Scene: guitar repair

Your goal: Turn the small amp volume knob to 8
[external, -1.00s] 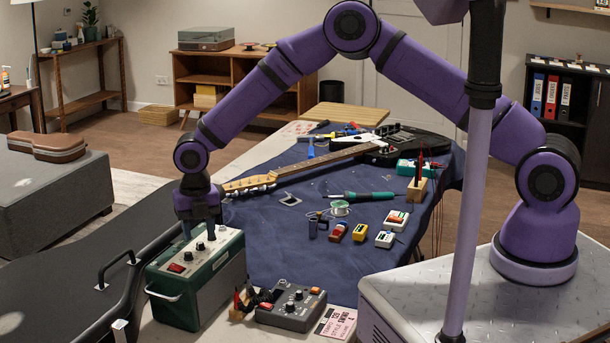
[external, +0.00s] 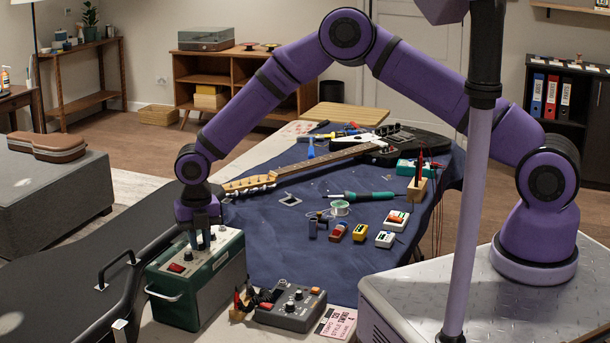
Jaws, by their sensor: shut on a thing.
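The small green amp (external: 215,282) stands at the front left of the work table, with a light control panel on top. A red switch (external: 177,268) and a small knob (external: 188,256) show at the panel's near left end. My gripper (external: 202,244) points down at the panel, its fingers low over the middle and far part. It is shut on a knob there, which the fingers mostly hide. I cannot read any scale or the knob's pointer at this size.
A grey pedal unit (external: 291,307) with several knobs sits right of the amp. A black guitar case (external: 60,290) lies to the left. The electric guitar (external: 330,158) and small pedals lie on the blue mat (external: 285,238) behind.

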